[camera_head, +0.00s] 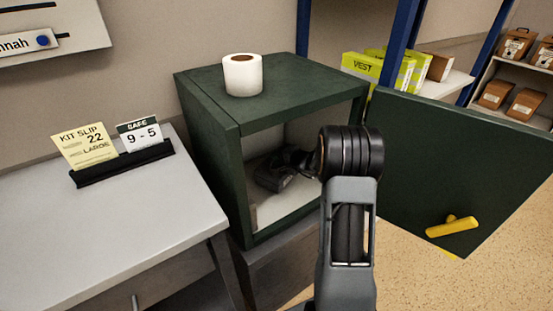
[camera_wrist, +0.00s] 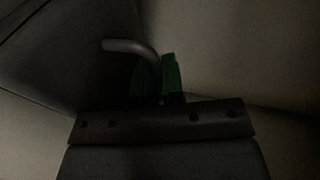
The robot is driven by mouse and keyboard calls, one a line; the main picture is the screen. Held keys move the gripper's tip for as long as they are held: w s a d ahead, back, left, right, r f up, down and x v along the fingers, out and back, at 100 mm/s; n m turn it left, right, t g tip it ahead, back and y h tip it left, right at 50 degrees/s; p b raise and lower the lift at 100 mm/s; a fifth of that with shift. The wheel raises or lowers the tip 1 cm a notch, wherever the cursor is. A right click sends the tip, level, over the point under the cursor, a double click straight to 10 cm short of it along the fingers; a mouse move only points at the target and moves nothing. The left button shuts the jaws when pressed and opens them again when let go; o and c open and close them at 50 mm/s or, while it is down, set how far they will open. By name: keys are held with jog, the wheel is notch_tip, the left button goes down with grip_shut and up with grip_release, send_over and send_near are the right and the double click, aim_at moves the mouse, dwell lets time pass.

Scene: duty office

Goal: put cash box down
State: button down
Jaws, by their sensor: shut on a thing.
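My gripper (camera_head: 272,178) reaches through the open front of the dark green safe (camera_head: 210,150), low in its pale interior. In the dim wrist view, the gripper's green fingertips (camera_wrist: 158,74) are shut on a grey curved handle (camera_wrist: 128,46), which I take to be the cash box's handle. A dark flat surface fills the upper left of that view; I cannot tell whether it is the box or something else. The box's body is not clearly seen in the head view, so I cannot tell whether it touches the safe floor.
The safe's door (camera_head: 450,165), with a yellow handle (camera_head: 452,226), stands open to the right. A paper roll (camera_head: 243,75) stands on the safe. A white desk (camera_head: 130,220) with a card holder (camera_head: 122,163) is at left. Yellow vest boxes (camera_head: 375,70) sit on shelves behind.

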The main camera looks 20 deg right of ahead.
dwell(0.4)
jog(key=c, duration=1.2)
grip_release()
jog(key=shift+c, duration=0.2)
jog(key=shift+r, duration=0.2)
jog(key=v, duration=1.2)
jog(key=shift+f+p, duration=0.2)
jog(key=shift+p, duration=0.15)
